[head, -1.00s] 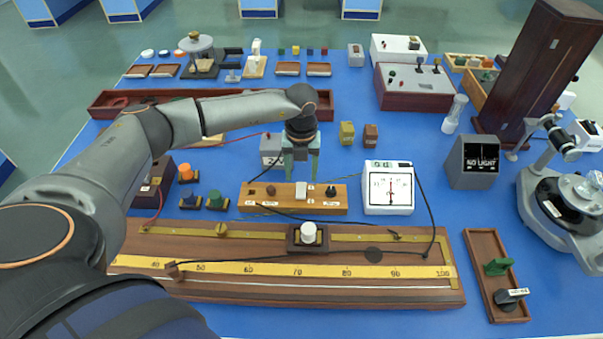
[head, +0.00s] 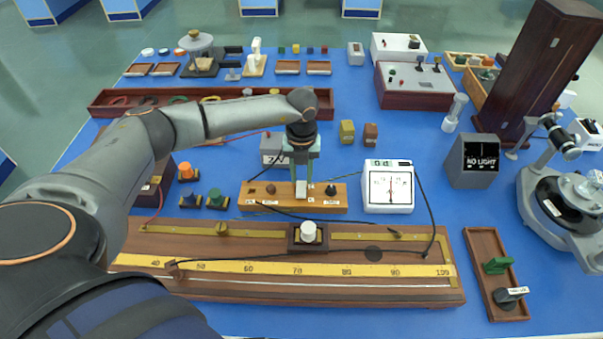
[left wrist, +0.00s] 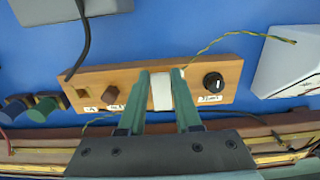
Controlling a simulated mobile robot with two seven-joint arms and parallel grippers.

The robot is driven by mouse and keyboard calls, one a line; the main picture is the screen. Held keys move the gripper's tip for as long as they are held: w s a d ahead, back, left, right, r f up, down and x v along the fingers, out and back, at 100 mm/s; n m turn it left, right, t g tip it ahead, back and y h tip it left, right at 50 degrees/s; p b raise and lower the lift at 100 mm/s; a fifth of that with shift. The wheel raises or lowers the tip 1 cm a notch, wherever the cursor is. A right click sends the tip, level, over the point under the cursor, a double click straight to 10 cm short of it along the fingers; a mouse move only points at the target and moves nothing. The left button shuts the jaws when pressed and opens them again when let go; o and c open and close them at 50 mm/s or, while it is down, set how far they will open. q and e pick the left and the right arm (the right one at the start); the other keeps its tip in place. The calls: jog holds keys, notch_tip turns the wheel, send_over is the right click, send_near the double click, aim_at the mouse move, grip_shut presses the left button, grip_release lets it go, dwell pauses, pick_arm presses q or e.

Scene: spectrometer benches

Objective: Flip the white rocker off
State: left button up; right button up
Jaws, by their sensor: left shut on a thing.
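The white rocker (head: 301,189) stands on the wooden switch board (head: 262,205), between a brown block-shaped part and a black knob (head: 331,190). In the left wrist view the rocker (left wrist: 161,92) is a white block between the two green fingers. My left gripper (head: 302,178) comes down from above and is shut on the rocker, one finger on each side. The knob also shows in the left wrist view (left wrist: 212,82). I cannot tell from these views which way the rocker is tipped. My right gripper is not in view.
A white meter (head: 389,190) stands just right of the board. The long wooden slide-wire bench (head: 200,283) lies in front, with a dark cable between. A grey box (head: 271,150) stands behind, and small coloured plugs (head: 217,200) sit to the left.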

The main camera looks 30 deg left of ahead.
aim_at(301, 194)
pick_arm(q)
grip_shut()
jog(key=shift+s+r+t+y+p, duration=0.15)
jog(key=shift+r+t+y+p, duration=0.15)
jog(key=shift+t+p, duration=0.15)
jog(key=shift+s+d+f+t+y, duration=0.15)
jog(key=shift+t+y, duration=0.15)
jog(key=shift+t, duration=0.45)
jog(key=shift+r+y, duration=0.2)
jog(key=shift+y, duration=0.1)
jog(key=o, duration=1)
grip_release()
jog(key=shift+t, duration=0.3)
jog(key=shift+c, duration=0.2)
jog(key=b+v, duration=0.1)
jog(key=v, duration=1.1)
jog(key=shift+r+b, duration=0.3)
jog(key=shift+b, duration=0.1)
